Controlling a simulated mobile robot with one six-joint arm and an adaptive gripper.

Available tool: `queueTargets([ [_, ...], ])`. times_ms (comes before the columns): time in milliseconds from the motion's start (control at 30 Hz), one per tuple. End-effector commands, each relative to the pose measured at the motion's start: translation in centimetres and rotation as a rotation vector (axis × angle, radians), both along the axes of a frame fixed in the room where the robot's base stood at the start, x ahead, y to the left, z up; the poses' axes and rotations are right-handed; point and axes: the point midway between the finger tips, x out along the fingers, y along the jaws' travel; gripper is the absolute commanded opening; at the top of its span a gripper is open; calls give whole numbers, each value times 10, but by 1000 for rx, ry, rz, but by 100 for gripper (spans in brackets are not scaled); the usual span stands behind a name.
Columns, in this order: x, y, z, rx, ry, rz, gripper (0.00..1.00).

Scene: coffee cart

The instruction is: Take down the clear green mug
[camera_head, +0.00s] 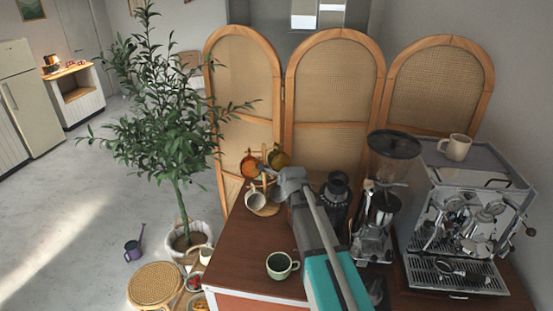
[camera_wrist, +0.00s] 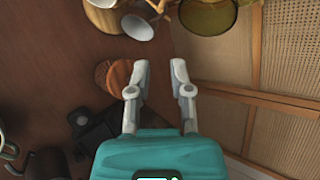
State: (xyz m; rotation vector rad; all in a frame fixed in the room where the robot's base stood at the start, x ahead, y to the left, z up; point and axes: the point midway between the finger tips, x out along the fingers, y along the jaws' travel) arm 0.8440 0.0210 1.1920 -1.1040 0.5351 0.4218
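The clear green mug (camera_head: 279,158) hangs high on the mug tree in the head view, olive-tinted and see-through. In the wrist view the green mug (camera_wrist: 208,16) is at the top edge, partly cut off, beyond my fingertips. My gripper (camera_wrist: 159,68) is open, with nothing between its fingers. It is apart from the green mug. In the head view my wrist and arm cover part of the mug tree, whose round wooden base (camera_head: 267,209) shows on the counter.
An amber mug (camera_head: 250,165) and a white mug (camera_head: 255,200) also hang on the tree. A pale green cup (camera_head: 282,266) stands on the counter. A grinder (camera_head: 377,205) and espresso machine (camera_head: 465,225) stand right. A cane screen (camera_head: 335,95) stands close behind.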

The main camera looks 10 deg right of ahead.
Motion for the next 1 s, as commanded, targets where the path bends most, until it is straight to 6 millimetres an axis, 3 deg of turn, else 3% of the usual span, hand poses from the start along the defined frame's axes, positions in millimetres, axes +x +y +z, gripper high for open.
queueTargets([
  [200,21,2,12,150,-65,-102,27],
  [600,24,3,14,185,-79,-124,27],
  [833,30,3,10,184,-78,-123,27],
  [1000,46,4,-1,183,-78,-122,27],
])
